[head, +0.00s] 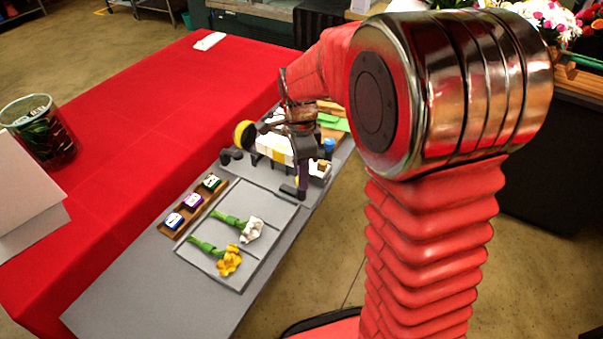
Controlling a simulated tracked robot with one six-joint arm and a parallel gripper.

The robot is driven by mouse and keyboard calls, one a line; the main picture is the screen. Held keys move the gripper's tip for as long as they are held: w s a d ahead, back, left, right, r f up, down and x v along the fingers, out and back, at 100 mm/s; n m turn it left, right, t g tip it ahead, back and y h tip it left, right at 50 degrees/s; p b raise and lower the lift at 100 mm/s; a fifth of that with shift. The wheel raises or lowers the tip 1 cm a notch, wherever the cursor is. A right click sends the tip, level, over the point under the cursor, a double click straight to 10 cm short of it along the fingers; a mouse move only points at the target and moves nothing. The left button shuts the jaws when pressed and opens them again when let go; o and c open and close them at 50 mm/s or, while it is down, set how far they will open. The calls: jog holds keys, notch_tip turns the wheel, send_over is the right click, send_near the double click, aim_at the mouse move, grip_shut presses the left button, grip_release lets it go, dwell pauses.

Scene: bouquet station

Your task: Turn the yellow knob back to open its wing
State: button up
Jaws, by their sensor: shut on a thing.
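The yellow knob (243,134) is a round yellow disc with a dark edge, at the left end of a white block with a yellow band (277,147) on the grey bench. My gripper (259,128) reaches in from the right, and its fingers are at the knob, shut on it. The fingertips are small and dark here, so the exact grip is hard to see. Dark brackets stand around the block, one low at the left (231,155) and one at the front right (290,190). I cannot tell which is the knob's wing or how far it is open.
A yellow flower (229,261) and a white flower (251,229) lie on a grey panel in front. A wooden tray (168,232) holds blue, purple and green labelled blocks. A blue item (329,145) stands right of the white block. The red table (130,120) is largely clear.

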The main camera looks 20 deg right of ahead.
jog(key=shift+c, duration=1.4)
jog(key=shift+n, duration=0.4)
jog(key=n, duration=0.8)
jog(key=shift+r+n, duration=0.1)
jog(key=shift+n, duration=0.2)
jog(key=n, duration=0.8)
jog(key=shift+s+n, duration=0.1)
jog(key=shift+n, duration=0.3)
